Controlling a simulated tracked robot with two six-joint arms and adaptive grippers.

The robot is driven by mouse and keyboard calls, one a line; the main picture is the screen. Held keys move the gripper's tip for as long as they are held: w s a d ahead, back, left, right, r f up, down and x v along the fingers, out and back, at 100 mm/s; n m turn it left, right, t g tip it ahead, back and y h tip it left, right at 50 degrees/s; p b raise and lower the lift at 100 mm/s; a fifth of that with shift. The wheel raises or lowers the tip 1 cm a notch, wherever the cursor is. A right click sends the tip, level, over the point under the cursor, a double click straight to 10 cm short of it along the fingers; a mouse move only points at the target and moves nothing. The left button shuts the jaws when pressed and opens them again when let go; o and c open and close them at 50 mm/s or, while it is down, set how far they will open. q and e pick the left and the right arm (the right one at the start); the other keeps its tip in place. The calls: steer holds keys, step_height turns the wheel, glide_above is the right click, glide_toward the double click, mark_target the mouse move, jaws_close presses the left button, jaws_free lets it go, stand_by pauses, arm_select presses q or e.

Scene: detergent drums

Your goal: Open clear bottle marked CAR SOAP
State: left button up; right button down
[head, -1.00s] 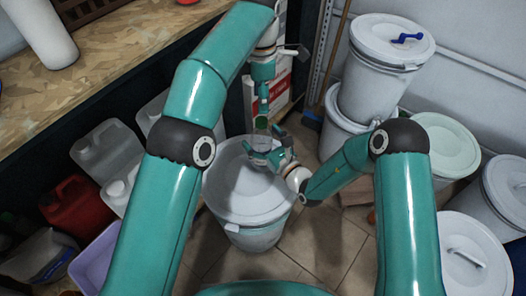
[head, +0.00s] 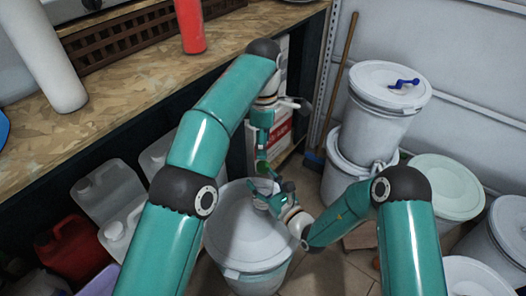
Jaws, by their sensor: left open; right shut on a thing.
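My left gripper (head: 262,163) points down above the white drum on the floor and is open. My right gripper (head: 276,196) reaches in from the right, just below it. It is shut on a small clear bottle (head: 263,185) over the drum's lid. The bottle is mostly hidden by the grippers, and its label cannot be read. A bit of green shows at its top, close under the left gripper's fingers; I cannot tell whether they touch it.
The lidded white drum (head: 245,235) stands under both grippers. Stacked white drums (head: 380,110) stand at the right, with a broom (head: 340,90) beside them. A wooden worktop (head: 130,85) runs along the left. Clear canisters (head: 108,190) and a red canister (head: 72,248) stand below it.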

mark_target(263, 165)
arm_select(q)
steer(key=m, duration=1.4)
steer(key=shift+m, duration=0.4)
steer(key=m, duration=1)
steer(key=shift+m, duration=0.3)
steer(key=m, duration=1)
steer(key=shift+m, duration=0.3)
steer(key=m, duration=0.8)
steer(key=shift+m, duration=0.3)
steer(key=m, duration=0.6)
steer(key=shift+f, duration=4)
